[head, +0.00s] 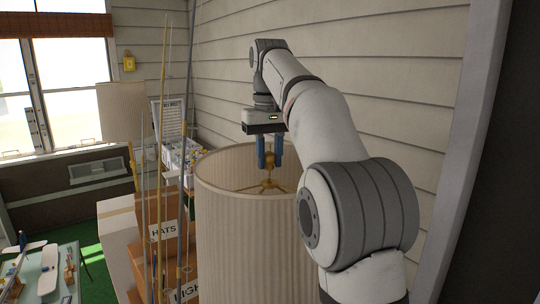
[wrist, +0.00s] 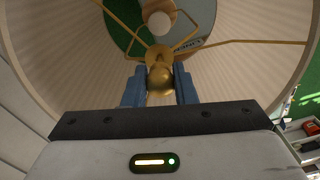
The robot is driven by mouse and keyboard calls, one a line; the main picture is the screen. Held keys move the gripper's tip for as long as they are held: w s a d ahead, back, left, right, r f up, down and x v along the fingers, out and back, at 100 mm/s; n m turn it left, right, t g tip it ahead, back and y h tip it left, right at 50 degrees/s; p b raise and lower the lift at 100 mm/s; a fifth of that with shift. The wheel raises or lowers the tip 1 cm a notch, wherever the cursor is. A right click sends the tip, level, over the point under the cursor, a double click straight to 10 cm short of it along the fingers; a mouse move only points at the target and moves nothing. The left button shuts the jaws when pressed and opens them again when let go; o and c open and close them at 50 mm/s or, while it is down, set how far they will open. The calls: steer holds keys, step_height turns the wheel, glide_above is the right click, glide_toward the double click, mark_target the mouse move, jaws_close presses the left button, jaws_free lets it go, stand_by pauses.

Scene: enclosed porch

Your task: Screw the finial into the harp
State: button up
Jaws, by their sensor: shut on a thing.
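The finial (wrist: 160,80) is a brass ball held between the blue fingers of my gripper (wrist: 160,88), which is shut on it. In the head view my gripper (head: 269,160) points down inside the top of the lampshade, with the finial low between its fingertips. The pleated cream lampshade (head: 240,225) stands upright below. The harp's brass top (wrist: 157,53), where the shade's spokes meet, shows right at the finial in the wrist view. I cannot tell whether the finial's threads are engaged. A pale round bulb (wrist: 159,22) shows beyond.
Boxes (head: 165,235) and several thin rods (head: 160,130) stand close left of the shade. The plank wall (head: 400,90) is close behind my arm. A table with a model plane (head: 38,262) is at lower left.

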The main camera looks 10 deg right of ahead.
mark_target(269, 164)
steer(key=shift+f+b, duration=0.9)
steer(key=shift+f, duration=0.6)
stand_by(1.0)
steer(key=shift+r+m+p, duration=0.15)
steer(key=shift+m+p, duration=0.45)
steer(key=shift+m, duration=0.9)
steer(key=shift+p, duration=0.3)
steer(key=shift+a+m+p, duration=0.1)
steer(key=shift+m+p, duration=0.35)
steer(key=shift+m, duration=0.95)
